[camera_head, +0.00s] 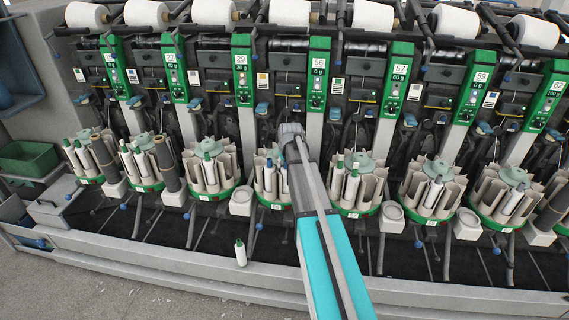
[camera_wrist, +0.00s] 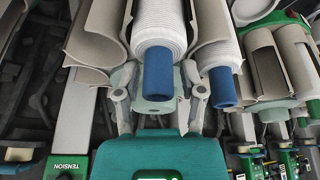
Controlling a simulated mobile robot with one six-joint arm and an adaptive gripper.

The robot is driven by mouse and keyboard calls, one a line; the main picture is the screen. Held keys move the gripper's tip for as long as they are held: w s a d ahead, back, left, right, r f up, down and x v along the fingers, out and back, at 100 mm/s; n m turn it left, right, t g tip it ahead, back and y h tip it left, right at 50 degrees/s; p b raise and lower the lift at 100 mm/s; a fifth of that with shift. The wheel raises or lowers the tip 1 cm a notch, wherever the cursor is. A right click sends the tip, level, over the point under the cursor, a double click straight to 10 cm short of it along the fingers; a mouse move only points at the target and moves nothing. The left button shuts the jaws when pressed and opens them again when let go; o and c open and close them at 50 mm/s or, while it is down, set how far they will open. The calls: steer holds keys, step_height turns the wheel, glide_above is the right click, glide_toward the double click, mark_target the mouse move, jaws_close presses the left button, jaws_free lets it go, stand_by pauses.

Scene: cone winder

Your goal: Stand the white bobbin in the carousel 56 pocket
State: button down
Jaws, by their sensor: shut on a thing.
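My gripper (camera_wrist: 158,92) has its fingers on either side of the blue end of a white, ribbed bobbin (camera_wrist: 160,25) in the wrist view. It is shut on this bobbin, whose lower part runs out of view between beige pocket walls (camera_wrist: 98,35). In the head view my arm reaches over a carousel (camera_head: 277,206) left of the panel marked 56 (camera_head: 320,57). I cannot read this carousel's own label. My wrist hides part of it, and whether the bobbin touches the pocket floor is not visible.
A second blue-ended bobbin (camera_wrist: 222,85) stands close on the right in the wrist view. The neighbouring carousel (camera_head: 353,213) to the right holds green-tipped bobbins. Another green-tipped white bobbin (camera_head: 240,252) stands alone on the front ledge. Grey boxes (camera_head: 241,201) sit between carousels.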

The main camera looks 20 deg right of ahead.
stand_by(0.3)
steer(key=shift+c, duration=0.6)
jaws_free()
